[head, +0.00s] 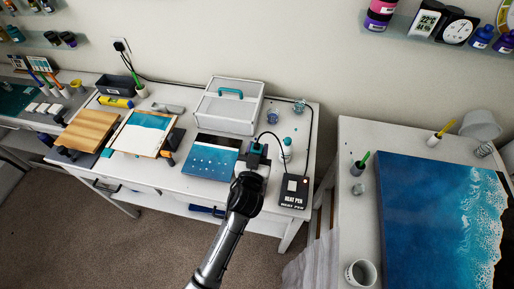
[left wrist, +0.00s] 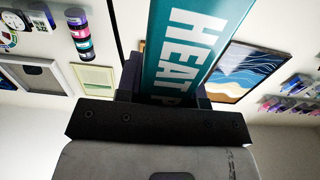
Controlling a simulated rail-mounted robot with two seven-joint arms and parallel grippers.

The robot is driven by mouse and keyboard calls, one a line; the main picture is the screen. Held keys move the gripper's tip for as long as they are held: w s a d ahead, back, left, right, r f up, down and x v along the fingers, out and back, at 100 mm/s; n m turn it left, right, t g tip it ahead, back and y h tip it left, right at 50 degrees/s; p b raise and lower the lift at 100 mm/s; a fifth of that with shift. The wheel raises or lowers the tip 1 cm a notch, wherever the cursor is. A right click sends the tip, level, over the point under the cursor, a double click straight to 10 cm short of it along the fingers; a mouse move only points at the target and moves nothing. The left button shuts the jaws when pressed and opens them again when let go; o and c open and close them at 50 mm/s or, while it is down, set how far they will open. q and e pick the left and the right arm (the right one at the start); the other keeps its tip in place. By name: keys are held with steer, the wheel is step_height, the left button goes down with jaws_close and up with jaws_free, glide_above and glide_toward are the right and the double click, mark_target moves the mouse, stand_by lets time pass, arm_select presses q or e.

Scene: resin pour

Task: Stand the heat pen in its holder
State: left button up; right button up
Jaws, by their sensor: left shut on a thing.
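My left gripper (head: 252,165) is above the front right part of the middle white table. It is shut on the teal heat pen (left wrist: 195,45), whose white lettering is partly hidden by the jaws in the left wrist view. In the head view only a small teal and dark part of the pen (head: 255,148) shows at the jaws. A dark box marked HEAT PEN (head: 293,192) stands at the table's right front corner, right of the gripper. A small white upright thing (head: 286,156) stands behind it; I cannot tell whether it is the holder. My right gripper is not in view.
A blue painted panel (head: 210,160) lies left of the gripper. A white case with a teal handle (head: 226,108) stands behind. A black cable (head: 309,135) runs along the table's right side. A second table with a large blue seascape (head: 430,215) stands right, across a gap.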

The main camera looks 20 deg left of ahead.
arm_select(q)
steer(key=shift+f+b, duration=2.45)
steer(key=shift+f, duration=0.55)
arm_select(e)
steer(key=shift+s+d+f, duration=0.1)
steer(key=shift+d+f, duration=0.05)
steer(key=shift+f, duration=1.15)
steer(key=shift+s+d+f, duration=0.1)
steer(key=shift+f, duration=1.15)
arm_select(q)
steer(key=shift+f+b, duration=1.55)
steer(key=shift+f, duration=0.05)
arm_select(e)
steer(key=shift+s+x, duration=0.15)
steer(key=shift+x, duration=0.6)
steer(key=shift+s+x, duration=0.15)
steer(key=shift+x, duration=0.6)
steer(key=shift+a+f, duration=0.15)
arm_select(q)
steer(key=o, duration=1)
